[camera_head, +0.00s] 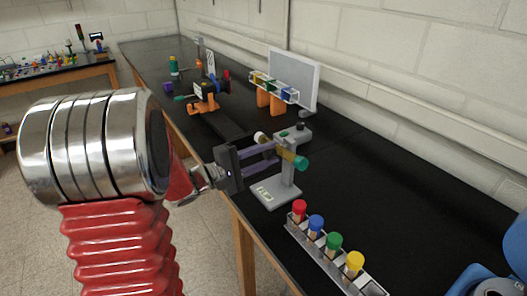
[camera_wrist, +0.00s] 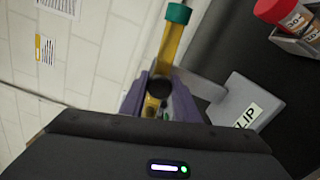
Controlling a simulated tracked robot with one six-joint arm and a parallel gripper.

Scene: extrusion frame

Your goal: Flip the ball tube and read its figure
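The ball tube (camera_head: 286,154) is a yellow tube with a teal cap and a white end, mounted on a grey stand (camera_head: 287,183). It is tilted, teal cap at lower right and white end at upper left in the head view. My gripper (camera_head: 276,154) has its purple fingers on both sides of the tube and looks shut on it near its middle. In the wrist view the tube (camera_wrist: 172,42) rises between the fingers, with a dark round part at the tips. The stand's base (camera_wrist: 248,97) has a label partly reading "LIP". No figure is legible on the tube.
A rack of tubes (camera_head: 323,258) with red, blue, green and yellow caps stands at front right. A pale panel (camera_head: 293,78) with an orange-legged rack is behind, and other apparatus (camera_head: 205,93) stands farther left. The black bench is clear to the right.

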